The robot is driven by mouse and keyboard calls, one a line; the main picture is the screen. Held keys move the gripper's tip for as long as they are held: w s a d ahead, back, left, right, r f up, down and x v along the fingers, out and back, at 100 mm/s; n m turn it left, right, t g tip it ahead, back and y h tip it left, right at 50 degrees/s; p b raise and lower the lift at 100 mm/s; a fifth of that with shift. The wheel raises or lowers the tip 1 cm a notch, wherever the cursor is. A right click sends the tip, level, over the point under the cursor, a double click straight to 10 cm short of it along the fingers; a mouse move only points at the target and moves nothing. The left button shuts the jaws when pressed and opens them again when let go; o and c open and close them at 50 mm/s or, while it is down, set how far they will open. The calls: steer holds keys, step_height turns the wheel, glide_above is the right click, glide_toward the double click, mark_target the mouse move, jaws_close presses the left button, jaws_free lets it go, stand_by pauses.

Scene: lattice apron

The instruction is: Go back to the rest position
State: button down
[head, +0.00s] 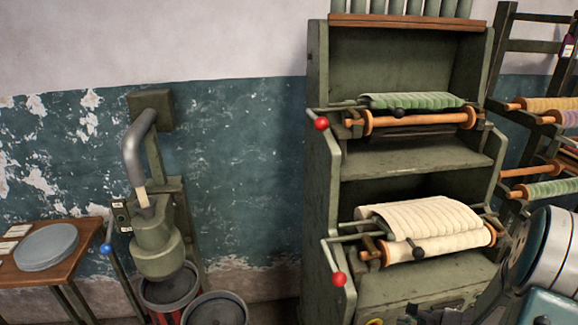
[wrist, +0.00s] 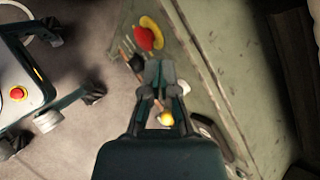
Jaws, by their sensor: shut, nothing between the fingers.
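My gripper (wrist: 158,72) shows in the middle of the wrist view, with its two fingers together and nothing visible between them. Below it in that view is a green surface with a red item (wrist: 144,38), a yellow curved item (wrist: 153,30) and a small yellow round item (wrist: 166,118). I cannot tell how far the gripper is above them. In the head view, part of my arm (head: 545,255) fills the lower right corner, in front of the green cabinet's right side. The fingertips are not clear there.
The green cabinet (head: 318,150) carries a green roll (head: 415,101) and a cream roll (head: 425,216), with red-knobbed levers (head: 338,279) sticking out. A rack with spools (head: 550,104) stands at right. At left are a machine (head: 155,240), buckets (head: 215,310) and a wooden table (head: 15,272).

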steer(key=s+a+r+n+g, duration=0.3)
steer(key=a+r+n+g, duration=0.1)
steer(key=a+r+n, duration=0.85)
steer(key=s+a+r+n+t+h, duration=0.1)
steer(key=s+a+r+n+h, duration=0.1)
steer(key=s+r+n, duration=0.2)
steer(key=s+a+r+n+t+h, duration=0.1)
steer(key=s+a+r+n+h, duration=0.2)
steer(key=s+r+n, duration=0.2)
steer(key=s+r, duration=0.3)
steer(key=r, duration=0.2)
steer(key=shift+a+h, duration=0.25)
steer(key=shift+h, duration=0.05)
